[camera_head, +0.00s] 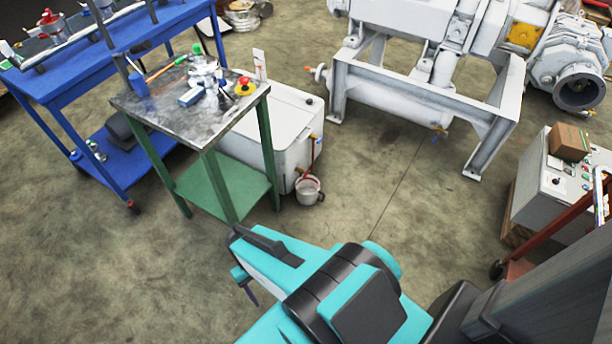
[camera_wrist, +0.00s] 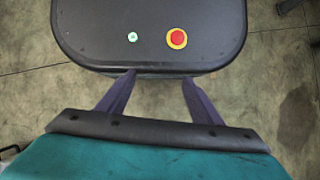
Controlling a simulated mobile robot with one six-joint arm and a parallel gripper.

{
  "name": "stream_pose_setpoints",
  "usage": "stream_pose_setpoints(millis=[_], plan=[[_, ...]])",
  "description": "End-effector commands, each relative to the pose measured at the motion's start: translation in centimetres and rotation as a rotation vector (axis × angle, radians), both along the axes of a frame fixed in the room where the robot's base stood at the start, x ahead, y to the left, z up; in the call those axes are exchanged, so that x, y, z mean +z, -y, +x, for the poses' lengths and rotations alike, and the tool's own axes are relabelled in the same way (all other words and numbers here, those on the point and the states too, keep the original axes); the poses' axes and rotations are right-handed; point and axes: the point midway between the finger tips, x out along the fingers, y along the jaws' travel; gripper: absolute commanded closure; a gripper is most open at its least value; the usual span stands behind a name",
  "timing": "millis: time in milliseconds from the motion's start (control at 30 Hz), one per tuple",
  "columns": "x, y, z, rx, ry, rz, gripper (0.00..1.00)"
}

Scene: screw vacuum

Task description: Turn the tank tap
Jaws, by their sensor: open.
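The white tank (camera_head: 283,128) stands on the floor behind and to the right of a green-legged work table. On its right side, a small tap with an orange-brown pipe (camera_head: 313,142) shows; its handle is too small to tell how it is turned. A small whitish bucket (camera_head: 309,190) stands below it. My gripper shows in the wrist view (camera_wrist: 159,77) with its two dark fingers apart and nothing between them. In the head view, only a dark finger (camera_head: 251,294) shows below my arm, well in front of the tank. The tap is not in the wrist view.
The green table (camera_head: 150,105) carries tools and a red-yellow button beside the tank. A blue bench (camera_head: 110,45) stands at the left. A grey machine frame (camera_head: 420,95) and control cabinet (camera_head: 545,185) stand at the right.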

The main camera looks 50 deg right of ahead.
Motion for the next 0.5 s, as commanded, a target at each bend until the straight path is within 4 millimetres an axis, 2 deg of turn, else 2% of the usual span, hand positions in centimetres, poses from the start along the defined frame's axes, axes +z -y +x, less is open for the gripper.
stream_pose_setpoints(millis=[33, 267, 500], plan=[[-1.6, 0.1, 0.8, -0.055, 0.000, 0.011, 0.41], [-6.0, 0.4, 4.7, -0.368, -0.004, 0.084, 0.41], [-9.8, 2.2, 9.8, -0.720, -0.015, 0.181, 0.41]])
